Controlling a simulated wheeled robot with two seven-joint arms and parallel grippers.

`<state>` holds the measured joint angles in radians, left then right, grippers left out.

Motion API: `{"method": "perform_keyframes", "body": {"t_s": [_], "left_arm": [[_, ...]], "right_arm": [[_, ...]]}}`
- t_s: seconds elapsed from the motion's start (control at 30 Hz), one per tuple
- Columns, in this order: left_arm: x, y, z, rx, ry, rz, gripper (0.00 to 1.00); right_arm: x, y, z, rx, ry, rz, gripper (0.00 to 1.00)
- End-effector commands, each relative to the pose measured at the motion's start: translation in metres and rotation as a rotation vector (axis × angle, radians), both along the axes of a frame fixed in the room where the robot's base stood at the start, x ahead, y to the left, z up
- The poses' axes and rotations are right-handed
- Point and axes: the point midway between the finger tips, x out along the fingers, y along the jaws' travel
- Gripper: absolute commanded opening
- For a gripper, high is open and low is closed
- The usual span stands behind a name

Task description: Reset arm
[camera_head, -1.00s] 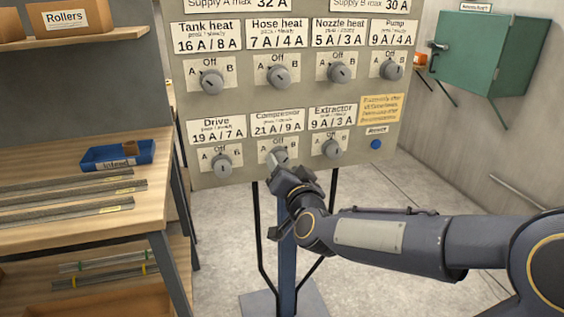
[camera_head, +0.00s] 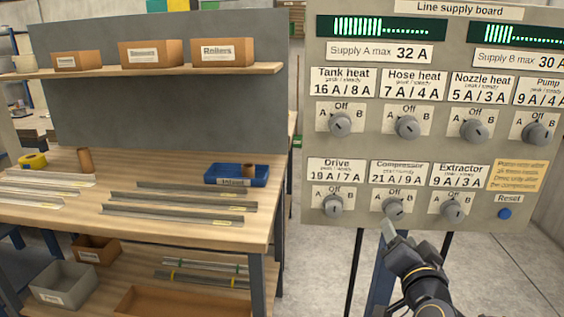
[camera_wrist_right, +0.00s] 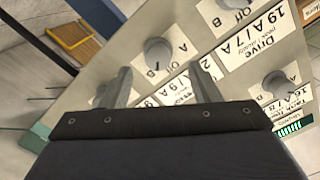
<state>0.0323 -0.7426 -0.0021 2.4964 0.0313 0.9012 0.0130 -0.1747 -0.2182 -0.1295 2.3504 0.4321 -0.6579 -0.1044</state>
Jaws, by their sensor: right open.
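The line supply board (camera_head: 405,155) stands at the right in the head view, with grey rotary knobs marked A, Off and B. The Compressor knob (camera_head: 393,208) is in the lower row, between the Drive knob (camera_head: 331,206) and the Extractor knob (camera_head: 453,210). My right gripper (camera_head: 388,230) is just below the Compressor knob, at the board's lower edge. In the right wrist view its two fingers (camera_wrist_right: 161,87) are apart, with no object seen between them. A knob (camera_wrist_right: 157,52) shows beyond the fingertips. My left gripper is in neither view.
A wooden workbench (camera_head: 130,225) with metal strips and a blue tray (camera_head: 236,175) stands at the left. A shelf (camera_head: 160,70) above holds cardboard boxes, including Rollers (camera_head: 222,52). A blue Reset button (camera_head: 505,213) is at the board's lower right.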

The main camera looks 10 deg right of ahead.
Motion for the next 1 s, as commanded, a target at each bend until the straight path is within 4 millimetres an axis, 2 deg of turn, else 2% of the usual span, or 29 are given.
{"method": "perform_keyframes", "body": {"t_s": [0.17,0.3,0.4,0.6,0.8,0.87,1.0], "left_arm": [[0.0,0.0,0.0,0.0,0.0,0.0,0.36],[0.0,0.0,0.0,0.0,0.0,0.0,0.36],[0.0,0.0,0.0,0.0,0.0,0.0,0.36],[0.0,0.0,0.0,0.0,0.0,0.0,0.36],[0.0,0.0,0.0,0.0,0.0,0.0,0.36],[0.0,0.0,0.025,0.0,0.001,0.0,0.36],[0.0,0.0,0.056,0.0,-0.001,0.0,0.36]], "right_arm": [[-0.025,0.032,-0.021,0.012,0.152,0.205,0.56],[-0.07,0.065,-0.054,-0.008,0.364,0.411,0.56],[-0.104,0.079,-0.077,-0.027,0.507,0.51,0.56],[-0.164,0.09,-0.112,-0.059,0.747,0.624,0.56],[-0.22,0.089,-0.139,-0.081,0.965,0.682,0.56],[-0.218,0.09,-0.113,-0.08,0.963,0.684,0.56],[-0.218,0.09,-0.082,-0.08,0.962,0.684,0.56]]}}
